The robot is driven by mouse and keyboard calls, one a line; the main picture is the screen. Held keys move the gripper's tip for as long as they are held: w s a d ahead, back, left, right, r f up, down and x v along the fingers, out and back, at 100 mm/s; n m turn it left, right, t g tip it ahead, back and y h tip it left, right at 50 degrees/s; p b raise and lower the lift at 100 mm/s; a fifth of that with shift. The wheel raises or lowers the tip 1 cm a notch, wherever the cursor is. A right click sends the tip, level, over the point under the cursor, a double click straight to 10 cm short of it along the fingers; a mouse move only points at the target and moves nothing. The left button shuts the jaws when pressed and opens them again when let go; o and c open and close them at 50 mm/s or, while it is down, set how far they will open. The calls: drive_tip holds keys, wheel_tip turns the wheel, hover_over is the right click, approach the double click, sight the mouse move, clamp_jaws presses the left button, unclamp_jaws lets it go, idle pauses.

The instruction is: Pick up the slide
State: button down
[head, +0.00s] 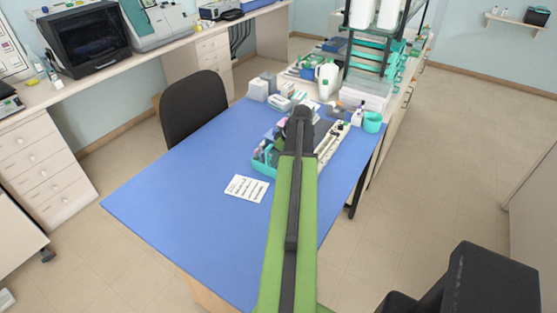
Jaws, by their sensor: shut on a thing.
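My arm reaches forward over the blue table, and its dark far joint is above the clutter at the table's far end. My gripper itself cannot be made out; the arm hides that spot. A teal tray (262,168) with small items in it is partly hidden left of the arm. I cannot make out the slide; it is too small or hidden. A white sheet with dark marks (246,188) lies flat on the table, left of the arm.
The blue table (180,190) is clear on its left and front. A black chair (194,106) stands at its left edge. White boxes (259,88), a white jug (327,78), a teal cup (373,122) and a rack (372,50) crowd the far end. Floor is free at right.

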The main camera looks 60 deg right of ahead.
wheel_tip(320, 180, up, 18)
drive_tip(key=p, duration=1.8)
